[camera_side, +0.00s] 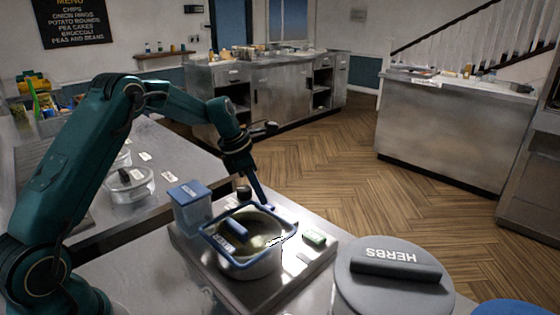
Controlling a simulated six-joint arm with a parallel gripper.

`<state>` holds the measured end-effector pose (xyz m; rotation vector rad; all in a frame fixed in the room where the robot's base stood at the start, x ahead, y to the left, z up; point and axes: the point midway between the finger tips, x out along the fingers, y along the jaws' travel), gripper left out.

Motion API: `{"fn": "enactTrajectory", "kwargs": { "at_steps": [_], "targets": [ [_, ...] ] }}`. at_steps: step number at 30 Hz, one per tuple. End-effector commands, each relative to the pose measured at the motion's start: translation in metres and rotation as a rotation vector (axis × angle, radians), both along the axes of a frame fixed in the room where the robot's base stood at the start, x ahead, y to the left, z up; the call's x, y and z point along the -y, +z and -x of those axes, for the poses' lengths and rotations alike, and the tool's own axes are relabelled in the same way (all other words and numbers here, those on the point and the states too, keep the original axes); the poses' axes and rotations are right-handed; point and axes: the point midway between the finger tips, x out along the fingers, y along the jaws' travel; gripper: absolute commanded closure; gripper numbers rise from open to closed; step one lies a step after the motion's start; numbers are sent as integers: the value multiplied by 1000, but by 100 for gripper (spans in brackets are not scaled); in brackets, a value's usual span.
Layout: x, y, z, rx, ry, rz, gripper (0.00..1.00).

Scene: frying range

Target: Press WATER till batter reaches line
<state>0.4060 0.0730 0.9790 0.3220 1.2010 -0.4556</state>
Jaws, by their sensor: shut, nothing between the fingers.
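A metal batter pan (252,266) with a blue rim stands on a steel plate (318,262) in the foreground. Dull yellowish batter (262,232) shows inside it. A blue piece with a pale label (234,228) lies at its left side. I cannot make out a fill line. My gripper (264,204) is shut and empty, pointing down at the pan's far rim; whether it touches anything is unclear. No lettering reading WATER is legible.
A large grey HERBS tub (392,280) is at the front right. A lidded glass pot (130,185) is on the left counter. Open floor lies beyond the counter.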

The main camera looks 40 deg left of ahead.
Motion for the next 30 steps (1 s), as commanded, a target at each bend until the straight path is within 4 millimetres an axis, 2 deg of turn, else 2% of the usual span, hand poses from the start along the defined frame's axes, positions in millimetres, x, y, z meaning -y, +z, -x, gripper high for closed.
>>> {"fn": "enactTrajectory", "kwargs": {
  "at_steps": [30],
  "targets": [
    [0, -8, 0, 0, 0, 1, 100]
  ]
}}
